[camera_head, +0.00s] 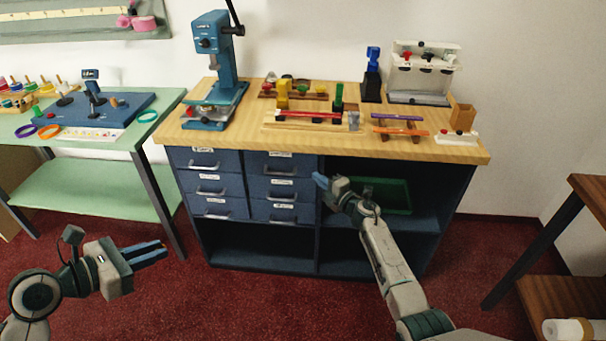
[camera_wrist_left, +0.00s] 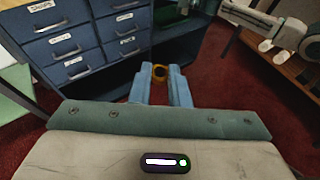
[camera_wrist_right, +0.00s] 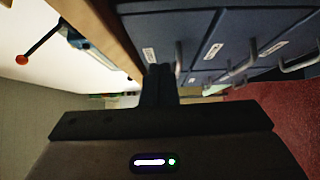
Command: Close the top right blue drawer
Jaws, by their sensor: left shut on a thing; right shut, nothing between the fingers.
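The top right blue drawer (camera_head: 265,163) is in the cabinet under the wooden counter. It looks about level with the drawers beside and below it; a small gap cannot be told. In the right wrist view its labelled front (camera_wrist_right: 165,28) shows close up. My right gripper (camera_head: 320,180) is shut and empty, near the right edge of the drawer column; contact cannot be told. My left gripper (camera_head: 163,250) is in front of the cabinet, low on the left.
More blue drawers (camera_head: 207,186) with metal handles surround the top right one. Right of them is an open shelf with a green tray (camera_head: 385,195). The wooden counter top (camera_head: 235,130) overhangs and carries tools. A green table (camera_head: 105,185) stands left, a brown one (camera_head: 590,195) right.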

